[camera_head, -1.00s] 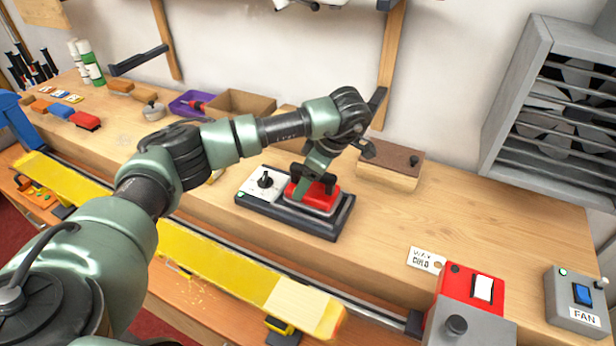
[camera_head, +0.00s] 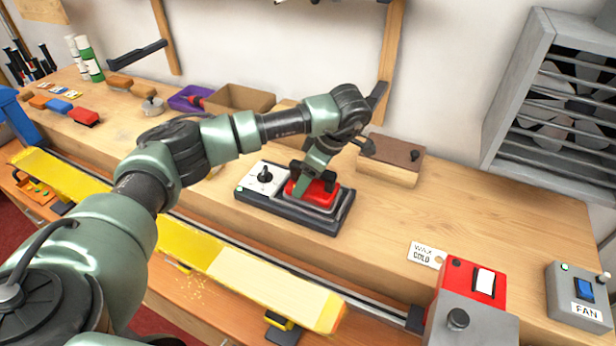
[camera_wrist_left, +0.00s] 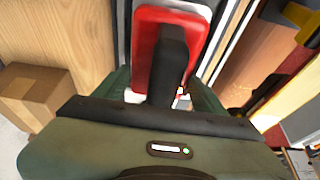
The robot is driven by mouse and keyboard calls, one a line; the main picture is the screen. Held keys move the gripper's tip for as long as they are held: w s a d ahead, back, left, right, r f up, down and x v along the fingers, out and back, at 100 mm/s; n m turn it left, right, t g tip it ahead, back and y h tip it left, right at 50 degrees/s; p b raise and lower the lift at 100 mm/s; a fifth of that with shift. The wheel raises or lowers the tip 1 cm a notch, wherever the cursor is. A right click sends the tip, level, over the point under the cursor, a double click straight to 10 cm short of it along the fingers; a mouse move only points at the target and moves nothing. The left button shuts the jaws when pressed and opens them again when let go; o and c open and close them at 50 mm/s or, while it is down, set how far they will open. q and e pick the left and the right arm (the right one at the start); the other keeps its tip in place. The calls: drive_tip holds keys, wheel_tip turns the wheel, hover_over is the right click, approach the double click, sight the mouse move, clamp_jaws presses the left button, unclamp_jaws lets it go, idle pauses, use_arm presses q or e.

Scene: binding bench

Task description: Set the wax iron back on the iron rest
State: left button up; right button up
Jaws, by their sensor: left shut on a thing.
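The red wax iron (camera_head: 326,192) is at the right part of the iron rest (camera_head: 279,213), a black base with a white panel and black knob at its left end. The iron looks level on or just over the rest's plate; I cannot tell whether it touches. My left gripper (camera_head: 315,176) is shut on the iron's black handle from above. In the left wrist view the iron (camera_wrist_left: 146,45) and its dark handle (camera_wrist_left: 170,62) lie ahead of my left gripper. My right gripper is not in view.
A brown-topped block (camera_head: 391,164) stands just behind the rest. A cardboard box (camera_head: 240,99) and purple tray (camera_head: 188,98) lie further left. A yellow board (camera_head: 200,250) runs along the front. A "WAX COLD" card (camera_head: 426,254) and red switch box (camera_head: 468,284) are at right; bench between is clear.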

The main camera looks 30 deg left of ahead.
use_arm(q)
drive_tip(key=o, duration=1.4)
drive_tip(key=shift+f, duration=0.1)
